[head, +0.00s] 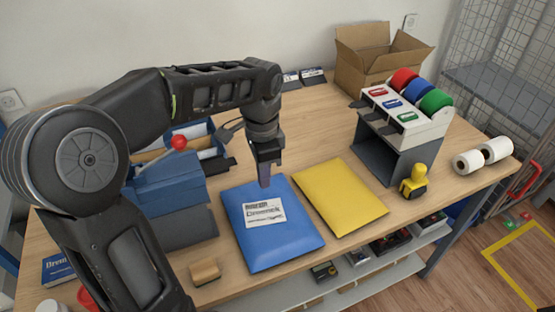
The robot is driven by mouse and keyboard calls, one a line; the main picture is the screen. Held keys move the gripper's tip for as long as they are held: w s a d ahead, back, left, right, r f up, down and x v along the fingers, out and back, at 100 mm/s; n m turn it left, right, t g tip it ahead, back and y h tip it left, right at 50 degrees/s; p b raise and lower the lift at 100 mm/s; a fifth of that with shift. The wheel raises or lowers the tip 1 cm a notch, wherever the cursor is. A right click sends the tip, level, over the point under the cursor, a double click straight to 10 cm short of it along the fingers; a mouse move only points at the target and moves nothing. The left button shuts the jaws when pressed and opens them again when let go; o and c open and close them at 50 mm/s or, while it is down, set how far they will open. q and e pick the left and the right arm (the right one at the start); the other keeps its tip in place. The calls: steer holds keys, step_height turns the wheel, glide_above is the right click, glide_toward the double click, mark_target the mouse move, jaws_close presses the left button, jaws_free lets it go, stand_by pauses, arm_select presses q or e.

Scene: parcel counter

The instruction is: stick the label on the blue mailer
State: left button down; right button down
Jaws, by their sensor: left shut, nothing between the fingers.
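The blue mailer (290,242) lies flat on the wooden counter at the middle front. My left gripper (265,182) points down over the mailer's far edge, just beyond the label. Its fingers are shut with nothing between them. I cannot tell whether the fingertips touch the mailer. My right gripper does not show.
A yellow mailer (340,196) lies right of the blue one. A blue organizer (168,190) stands left.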

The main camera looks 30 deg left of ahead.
arm_select(q)
steer(key=b, duration=0.5)
glide_above(264, 212)
step_height(264, 212, down, 5)
steer(key=shift+f, duration=0.2)
steer(key=shift+f+b, duration=0.5)
steer(key=shift+f, duration=0.05)
steer(key=shift+f, duration=0.2)
steer(key=shift+f+b, duration=0.95)
steer(key=shift+f, duration=0.3)
steer(key=shift+r, duration=0.1)
